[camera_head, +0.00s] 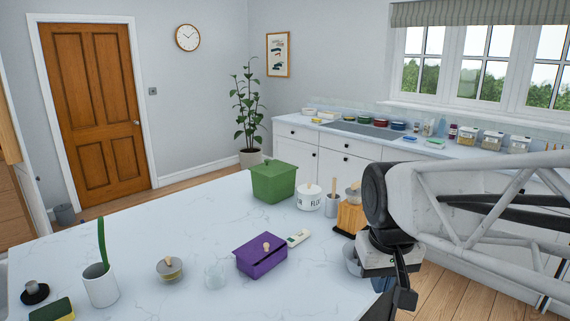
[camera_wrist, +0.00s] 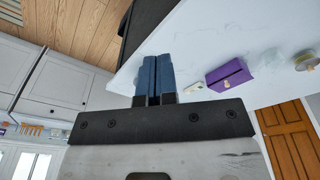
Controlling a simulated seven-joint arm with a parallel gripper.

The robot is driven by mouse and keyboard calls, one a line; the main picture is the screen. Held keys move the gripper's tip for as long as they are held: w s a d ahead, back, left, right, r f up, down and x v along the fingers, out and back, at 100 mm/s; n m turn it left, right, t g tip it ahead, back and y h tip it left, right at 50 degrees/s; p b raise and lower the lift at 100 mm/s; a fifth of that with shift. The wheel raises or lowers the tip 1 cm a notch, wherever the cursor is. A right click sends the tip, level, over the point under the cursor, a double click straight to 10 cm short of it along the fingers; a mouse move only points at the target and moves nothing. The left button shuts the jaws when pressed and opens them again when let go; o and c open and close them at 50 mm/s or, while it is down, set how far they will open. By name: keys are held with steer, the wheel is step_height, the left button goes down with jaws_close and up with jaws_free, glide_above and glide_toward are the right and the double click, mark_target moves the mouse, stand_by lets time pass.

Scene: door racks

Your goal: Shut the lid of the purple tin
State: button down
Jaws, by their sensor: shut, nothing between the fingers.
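The tin also shows in the wrist view (camera_wrist: 229,76), right of my fingers. My gripper (camera_head: 403,296) hangs to the right of the tin, apart from it, by the worktop's right edge. In the wrist view its blue fingertips (camera_wrist: 154,72) are together with nothing between them.
A light handheld item (camera_head: 299,237) lies just right of the tin. A green lidded box (camera_head: 273,183), a white flour pot (camera_head: 310,199) and a wooden block (camera_head: 350,217) stand behind. A glass (camera_head: 214,274) and a jar (camera_head: 169,269) stand to the left.

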steer(key=s+d+f+m+t, duration=0.1)
steer(key=s+f, duration=0.3)
steer(key=s, duration=0.4)
steer(key=shift+s+d, duration=0.25)
steer(key=shift+d, duration=0.25)
